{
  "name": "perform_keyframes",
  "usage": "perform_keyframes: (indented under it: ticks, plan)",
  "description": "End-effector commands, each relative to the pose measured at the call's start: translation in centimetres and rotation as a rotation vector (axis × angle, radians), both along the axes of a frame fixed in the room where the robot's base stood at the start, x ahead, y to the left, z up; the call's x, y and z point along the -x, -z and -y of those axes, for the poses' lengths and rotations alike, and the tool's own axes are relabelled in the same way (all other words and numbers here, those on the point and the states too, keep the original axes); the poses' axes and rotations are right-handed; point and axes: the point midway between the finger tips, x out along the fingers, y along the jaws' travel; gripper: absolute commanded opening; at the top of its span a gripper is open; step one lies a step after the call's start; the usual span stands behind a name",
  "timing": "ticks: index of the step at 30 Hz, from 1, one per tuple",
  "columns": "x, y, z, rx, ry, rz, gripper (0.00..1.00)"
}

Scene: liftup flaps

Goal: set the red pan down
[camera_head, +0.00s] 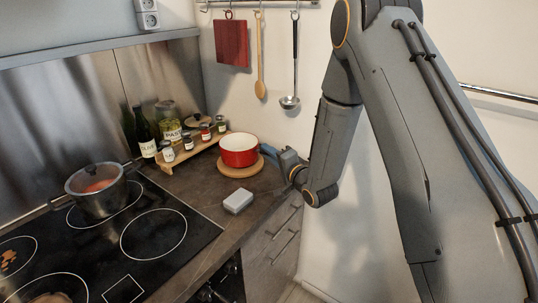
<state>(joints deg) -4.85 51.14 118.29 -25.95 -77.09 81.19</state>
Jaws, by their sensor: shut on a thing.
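The red pan (240,157) has a white inside and is upright, on or just above a round wooden board (233,171) on the counter at the back right. Its blue-grey handle (268,151) points right towards my gripper (283,157). My gripper is shut on the pan's handle. The fingertips are small in the picture and partly hidden by the gripper body. I cannot tell for sure whether the pan's base touches the board.
A white block (238,201) lies on the counter in front of the board. A wooden rack (192,153) with several jars stands left of the pan. A glass-lidded pot (97,189) sits on the black hob (150,240). Utensils hang above.

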Motion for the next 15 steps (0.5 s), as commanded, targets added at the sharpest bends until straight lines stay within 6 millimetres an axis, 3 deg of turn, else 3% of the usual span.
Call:
perform_keyframes:
  ticks: [15]
  plan:
    - [-0.06,1.13,0.00,-0.002,0.000,0.005,0.00]
